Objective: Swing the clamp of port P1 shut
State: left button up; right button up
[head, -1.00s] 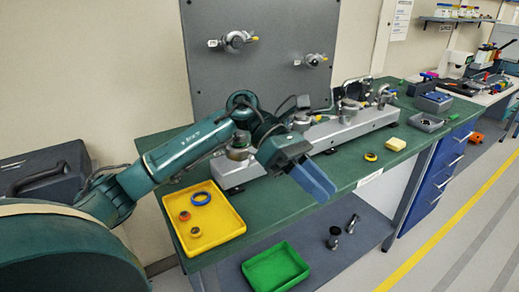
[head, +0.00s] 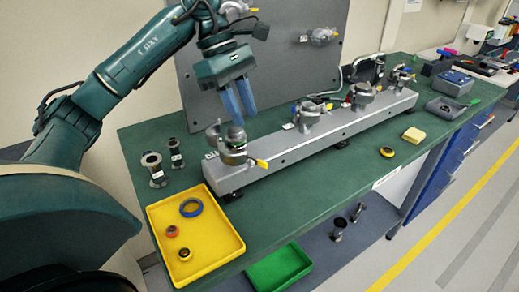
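A long grey manifold (head: 330,138) with several ports along its top lies on the green bench. I cannot tell how far the clamp stands open. My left gripper (head: 244,115) hangs just above and slightly behind this port, its blue fingers pointing down. A narrow gap shows between the fingers, with nothing in it. My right gripper is not in view.
A yellow tray (head: 234,246) with a blue ring (head: 191,207) and small rings stands at the front left. Two metal fittings (head: 154,167) stand behind it. A grey panel (head: 300,75) rises behind the manifold.

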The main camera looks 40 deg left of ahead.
aim_at(263, 161)
pick_arm(q)
jog(key=x, duration=1)
jog(key=shift+d+f+p, duration=0.1)
jog(key=shift+d+p, duration=0.05)
jog(key=shift+p, duration=0.25)
grip_shut()
